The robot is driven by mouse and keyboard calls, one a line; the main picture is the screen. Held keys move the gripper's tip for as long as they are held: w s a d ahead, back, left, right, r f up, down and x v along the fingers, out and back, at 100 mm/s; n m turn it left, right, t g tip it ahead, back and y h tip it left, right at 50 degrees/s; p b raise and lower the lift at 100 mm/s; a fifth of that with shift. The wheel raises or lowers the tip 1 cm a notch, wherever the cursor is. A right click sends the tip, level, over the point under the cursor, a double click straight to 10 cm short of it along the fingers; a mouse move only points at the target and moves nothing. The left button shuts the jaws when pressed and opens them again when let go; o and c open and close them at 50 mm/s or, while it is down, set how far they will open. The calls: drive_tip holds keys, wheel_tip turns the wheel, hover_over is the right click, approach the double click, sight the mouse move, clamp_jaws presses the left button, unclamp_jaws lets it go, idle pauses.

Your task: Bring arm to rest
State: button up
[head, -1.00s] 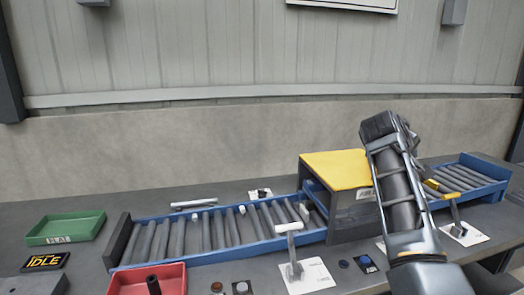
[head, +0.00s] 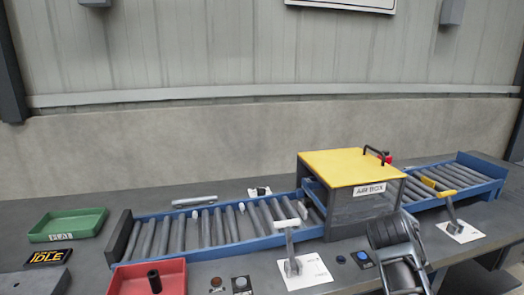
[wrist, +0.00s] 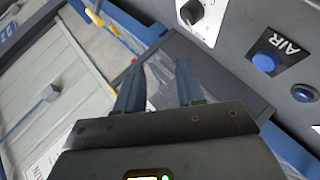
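My arm (head: 398,250) shows at the lower right of the head view, low in front of the yellow-topped box; its gripper end cannot be made out there. In the wrist view my gripper (wrist: 158,80) has its two fingers apart, with nothing visible between them. A dark surface and part of the bench equipment lie beyond the fingers.
A blue-sided roller conveyor (head: 190,236) runs into the yellow-topped box (head: 345,167), with more rollers at right. A green tray (head: 66,228) and a red tray (head: 170,275) stand at left. The wrist view shows a blue button (wrist: 264,62) and a knob (wrist: 191,12).

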drive_tip(key=s+a+f+t+y, duration=0.1)
drive_tip(key=s+a+f+y, duration=0.15)
drive_tip(key=s+f, duration=0.75)
drive_tip(key=s+a+f+t+y, duration=0.2)
drive_tip(key=s+a+f, duration=0.3)
drive_tip(key=s, duration=0.9)
drive_tip(key=s+a+r+m+y, duration=0.1)
drive_tip(key=s+a+m+y, duration=0.15)
drive_tip(key=s, duration=1.45)
drive_tip(key=s+a+r+m+t, duration=0.2)
drive_tip(key=s+a+r+m, duration=0.1)
drive_tip(key=s+r, duration=1.1)
drive_tip(key=shift+s+r+y, duration=0.3)
drive_tip(key=shift+s, duration=0.9)
drive_tip(key=shift+o, duration=0.2)
drive_tip(key=shift+s+a, duration=0.1)
